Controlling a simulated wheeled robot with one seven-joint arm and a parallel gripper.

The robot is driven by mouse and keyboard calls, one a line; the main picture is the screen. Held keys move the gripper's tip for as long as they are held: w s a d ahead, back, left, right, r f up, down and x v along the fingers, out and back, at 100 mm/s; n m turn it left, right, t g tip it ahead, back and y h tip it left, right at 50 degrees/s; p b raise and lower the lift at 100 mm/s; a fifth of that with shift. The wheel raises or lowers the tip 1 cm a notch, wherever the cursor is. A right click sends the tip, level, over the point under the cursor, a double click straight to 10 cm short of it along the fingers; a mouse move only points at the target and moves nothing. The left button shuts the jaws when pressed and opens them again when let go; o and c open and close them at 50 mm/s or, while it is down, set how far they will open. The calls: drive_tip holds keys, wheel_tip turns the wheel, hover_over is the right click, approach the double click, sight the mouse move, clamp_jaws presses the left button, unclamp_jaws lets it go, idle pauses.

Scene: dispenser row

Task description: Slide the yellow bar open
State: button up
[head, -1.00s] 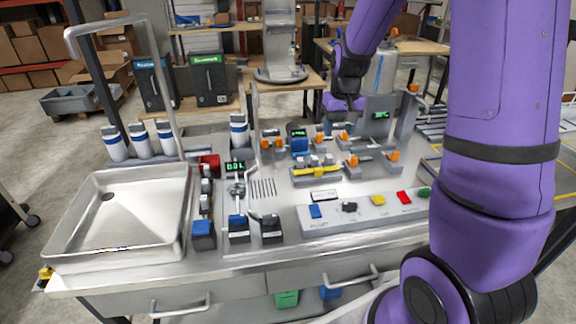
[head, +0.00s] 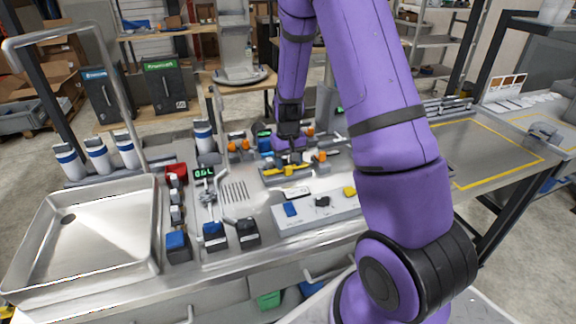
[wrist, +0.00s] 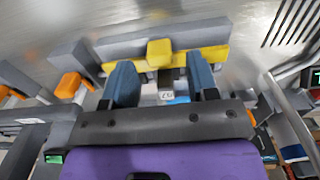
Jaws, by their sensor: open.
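The yellow bar (head: 299,167) lies on a grey housing on the steel counter, just below my gripper in the head view. In the wrist view the yellow bar (wrist: 213,60) runs across the upper middle along the grey housing (wrist: 110,48), with a raised yellow knob (wrist: 160,50) near its middle. My gripper (wrist: 160,66) is open, its two blue fingers spread left and right of the knob and pointing at the bar. Nothing is between the fingers but the view of the knob and housing; contact cannot be told. The gripper (head: 290,150) partly hides the housing in the head view.
A button panel (head: 335,209) stands in front of the bar. Orange-knobbed fixtures (head: 320,156) are close around it. A steel sink (head: 95,240) is at left, a red block (head: 176,172) beside it. A yellow-outlined counter area (head: 480,150) at right is clear.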

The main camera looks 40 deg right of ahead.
drive_tip(key=shift+f, duration=0.85)
clamp_jaws()
drive_tip(key=shift+s+a, duration=0.25)
drive_tip(key=shift+s, duration=0.7)
unclamp_jaws()
wheel_tip(320, 180, up, 11)
